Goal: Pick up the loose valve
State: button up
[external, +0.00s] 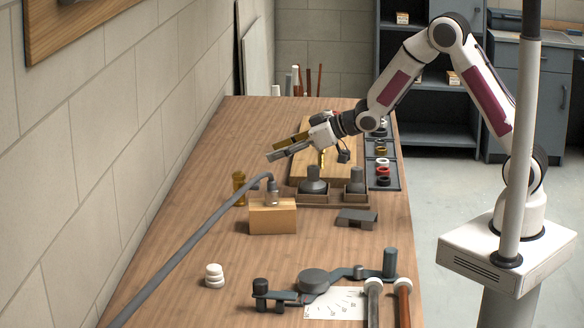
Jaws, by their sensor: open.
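My gripper (272,150) is above the table, pointing left, with its two fingers apart and nothing visible between them. A small brass upright piece (239,188) stands on the table below and left of the fingers, beside a wooden block. Another brass piece (321,158) shows under my gripper at the wooden board (343,174), partly hidden by the gripper. I cannot tell from this view which of these is the loose valve. My gripper touches neither brass piece as far as I can see.
A grey hose (195,238) curves up to a fitting on the wooden block (272,218). Dark parts sit in two holders (318,198). A tray of rings (383,172) lies right. A grey bending tool (314,282) and white discs (214,276) are at the front. The left table is mostly clear.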

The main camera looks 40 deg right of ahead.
jog(key=n+y, duration=0.1)
jog(key=y, duration=0.1)
send_near(239, 176)
jog(key=w+f, duration=0.2)
jog(key=w, duration=0.1)
jog(key=shift+s+a+r+g, duration=0.15)
jog(key=shift+a+r+g, duration=0.05)
jog(key=shift+a+g, duration=0.1)
jog(key=shift+x, duration=1.3)
jog(key=shift+w+x, duration=0.2)
jog(key=shift+x, duration=2.4)
jog(key=shift+d+r, duration=0.1)
jog(key=shift+r, duration=0.05)
jog(key=shift+c, duration=0.4)
grip_shut()
